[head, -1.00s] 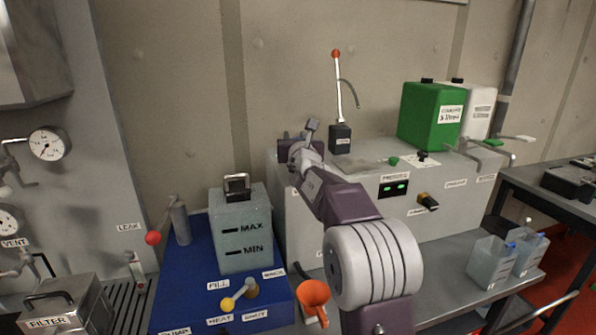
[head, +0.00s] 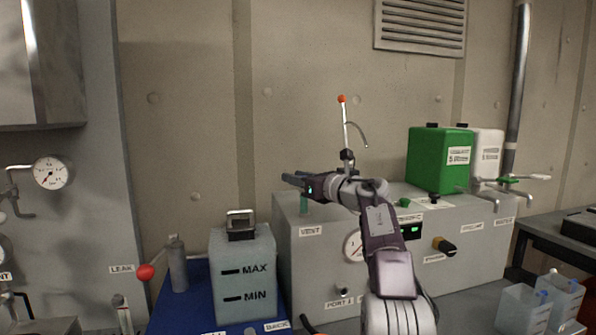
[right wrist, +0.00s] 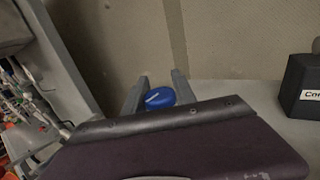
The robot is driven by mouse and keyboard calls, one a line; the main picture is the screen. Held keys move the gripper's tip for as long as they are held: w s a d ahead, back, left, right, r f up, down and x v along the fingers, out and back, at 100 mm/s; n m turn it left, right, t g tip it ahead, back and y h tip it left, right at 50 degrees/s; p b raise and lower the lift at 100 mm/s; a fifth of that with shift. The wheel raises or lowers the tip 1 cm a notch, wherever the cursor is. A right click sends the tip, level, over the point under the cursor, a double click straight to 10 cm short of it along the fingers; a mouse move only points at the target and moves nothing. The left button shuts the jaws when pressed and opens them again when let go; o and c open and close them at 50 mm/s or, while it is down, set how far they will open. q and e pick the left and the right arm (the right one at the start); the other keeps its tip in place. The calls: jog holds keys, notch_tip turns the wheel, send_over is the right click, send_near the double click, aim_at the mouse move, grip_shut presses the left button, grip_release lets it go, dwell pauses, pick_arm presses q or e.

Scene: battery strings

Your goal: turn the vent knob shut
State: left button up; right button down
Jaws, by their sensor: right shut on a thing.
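The vent knob (right wrist: 160,98) is a round blue cap with a white line. It shows in the right wrist view between the two grey fingers of my right gripper. In the head view, my right gripper (head: 293,179) is over the back left part of the grey cabinet (head: 328,262), above the VENT label (head: 311,231). It is shut on the knob, which is mostly hidden there. My left gripper is not in view.
A black block with a red-tipped lever (head: 342,100) stands behind my right wrist. A green canister (head: 437,160) and a white one stand further right on the cabinet. A grey MAX/MIN tank (head: 243,275) stands left of it.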

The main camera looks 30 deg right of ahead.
jog(key=shift+a+f+n+y+p, duration=0.1)
jog(key=shift+f+n+y+p, duration=0.05)
jog(key=shift+n+y+p, duration=0.35)
jog(key=c, duration=1)
grip_release()
jog(key=shift+c, duration=0.2)
